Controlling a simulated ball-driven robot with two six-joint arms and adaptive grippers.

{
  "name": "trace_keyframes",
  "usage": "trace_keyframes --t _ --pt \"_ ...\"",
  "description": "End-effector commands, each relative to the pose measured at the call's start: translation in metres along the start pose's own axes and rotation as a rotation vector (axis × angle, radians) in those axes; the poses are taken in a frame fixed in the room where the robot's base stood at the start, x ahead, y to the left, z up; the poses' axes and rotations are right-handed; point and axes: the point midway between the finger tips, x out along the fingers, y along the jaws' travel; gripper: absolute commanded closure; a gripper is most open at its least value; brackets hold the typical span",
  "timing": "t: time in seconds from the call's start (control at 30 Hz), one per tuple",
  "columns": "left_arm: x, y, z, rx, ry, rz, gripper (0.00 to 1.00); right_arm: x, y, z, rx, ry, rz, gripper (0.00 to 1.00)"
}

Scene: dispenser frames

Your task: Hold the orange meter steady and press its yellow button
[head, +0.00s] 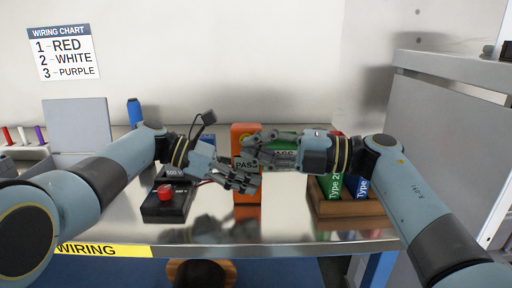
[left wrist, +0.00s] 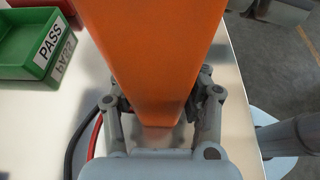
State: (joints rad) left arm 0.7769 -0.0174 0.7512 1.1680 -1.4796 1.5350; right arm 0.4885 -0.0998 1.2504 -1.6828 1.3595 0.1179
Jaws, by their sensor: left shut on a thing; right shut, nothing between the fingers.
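The orange meter (head: 243,131) stands upright near the middle of the metal bench, partly covered by both grippers in the head view. My left gripper (head: 252,184) is shut on its lower part. In the left wrist view the meter (left wrist: 152,55) sits between the two fingers (left wrist: 160,112). My right gripper (head: 250,150) is shut with nothing between its fingers. Its tips are in front of the meter's upper part in the head view; I cannot tell whether they touch it. The yellow button does not show in either view.
A black box with a red button (head: 166,192) is left of the meter. A green PASS tray (left wrist: 38,45) stands behind. A wooden tray (head: 350,208) with labelled boxes is at the right. Red and black cables (left wrist: 93,140) run near the left gripper. The bench's front middle is clear.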

Motion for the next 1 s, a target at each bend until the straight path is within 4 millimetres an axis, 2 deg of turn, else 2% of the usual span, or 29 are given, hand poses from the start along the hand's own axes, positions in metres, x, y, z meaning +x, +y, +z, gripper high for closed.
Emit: trace_keyframes --t 0.17,0.37,0.4,0.5,0.7,0.83,1.0 --pt "0.001 -0.002 0.001 0.005 -0.004 -0.009 1.0 -0.003 -0.001 -0.005 -0.002 -0.01 -0.005 1.0" --pt "0.001 -0.002 0.001 0.004 -0.003 -0.006 1.0 -0.011 -0.002 -0.043 0.0 -0.004 0.0 1.0" --pt "0.001 -0.002 0.001 0.004 -0.003 -0.006 1.0 -0.024 -0.002 -0.038 -0.003 -0.006 -0.007 1.0" --pt "0.001 -0.001 0.001 0.004 -0.003 -0.005 1.0 -0.049 -0.002 -0.038 -0.001 -0.004 -0.008 1.0" --pt "0.0 -0.001 0.001 0.003 -0.003 -0.004 1.0 -0.088 -0.001 -0.039 -0.001 -0.002 -0.004 1.0" --pt "0.0 -0.001 0.001 0.003 -0.002 -0.004 1.0 -0.102 -0.001 -0.039 0.001 -0.001 -0.002 1.0" --pt "0.0 -0.001 0.001 0.003 -0.003 -0.003 1.0 -0.11 0.0 -0.039 0.001 0.0 0.0 1.0"
